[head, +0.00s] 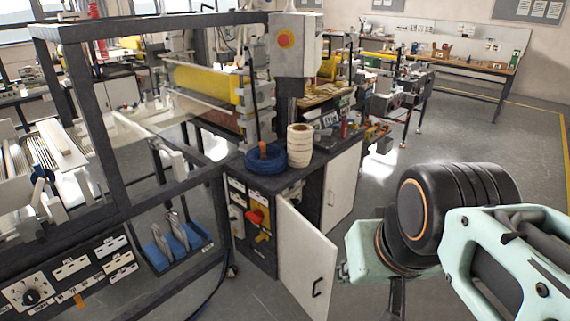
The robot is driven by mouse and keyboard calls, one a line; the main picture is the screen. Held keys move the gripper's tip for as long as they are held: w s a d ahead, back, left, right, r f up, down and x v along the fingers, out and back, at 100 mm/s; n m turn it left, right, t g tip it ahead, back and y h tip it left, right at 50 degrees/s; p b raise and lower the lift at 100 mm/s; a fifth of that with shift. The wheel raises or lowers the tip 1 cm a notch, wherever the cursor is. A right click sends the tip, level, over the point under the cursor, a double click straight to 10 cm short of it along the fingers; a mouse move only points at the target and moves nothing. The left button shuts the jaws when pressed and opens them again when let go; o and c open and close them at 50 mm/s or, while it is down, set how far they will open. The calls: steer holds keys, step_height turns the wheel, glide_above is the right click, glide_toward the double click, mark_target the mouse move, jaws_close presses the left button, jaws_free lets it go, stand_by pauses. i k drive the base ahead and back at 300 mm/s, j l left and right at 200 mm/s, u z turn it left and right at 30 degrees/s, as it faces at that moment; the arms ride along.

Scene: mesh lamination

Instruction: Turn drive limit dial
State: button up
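A round black dial (31,297) sits on a white plate with tick marks, on a dark control panel (55,286) at the lower left. Its lettering is too small to read, so I cannot tell if it is the drive limit dial or where it points. A red rotary knob (256,217) on a yellow plate is on the front of the dark cabinet in the middle. My arm, mint green and black, fills the lower right, apart from both controls. I cannot make out gripper fingers on it.
A dark machine frame (123,208) stands at the left. A white cabinet door (303,259) hangs open in the middle, between the panel and my arm. A blue coil (266,161) and a white roll (299,146) are on the cabinet top. Grey floor (455,125) is clear at the right.

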mark_target(296, 201)
steer(key=z, duration=0.55)
steer(key=i+l+z, duration=0.1)
steer(key=z, duration=0.25)
steer(key=i+z, duration=0.1)
steer(key=z, duration=0.25)
steer(key=i+z, duration=0.1)
steer(key=z, duration=0.25)
steer(key=i, duration=3.6)
steer(key=i+l+u, duration=0.1)
steer(key=i+u, duration=0.15)
steer(key=u, duration=0.15)
steer(key=i+l+u, duration=0.15)
steer(key=u, duration=0.25)
steer(key=i+u, duration=0.1)
steer(key=u, duration=2.5)
